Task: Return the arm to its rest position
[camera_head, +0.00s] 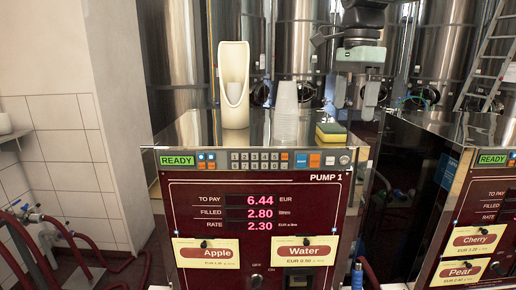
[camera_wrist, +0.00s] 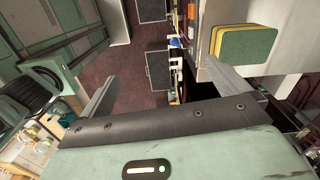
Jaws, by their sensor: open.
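My gripper (camera_head: 355,97) hangs at the upper right of the head view, fingers pointing down, above and behind the right edge of the pump's top. Its two fingers are apart with nothing between them. In the wrist view my gripper (camera_wrist: 165,80) also shows spread and empty, with the dark red floor visible between the fingers.
Pump 1 (camera_head: 262,216) fills the middle of the head view. On top stand a cream holder (camera_head: 233,85), stacked clear cups (camera_head: 285,115) and a yellow-green sponge (camera_head: 331,132), also in the wrist view (camera_wrist: 245,45). A second pump (camera_head: 478,200) stands right; steel tanks (camera_head: 302,50) stand behind.

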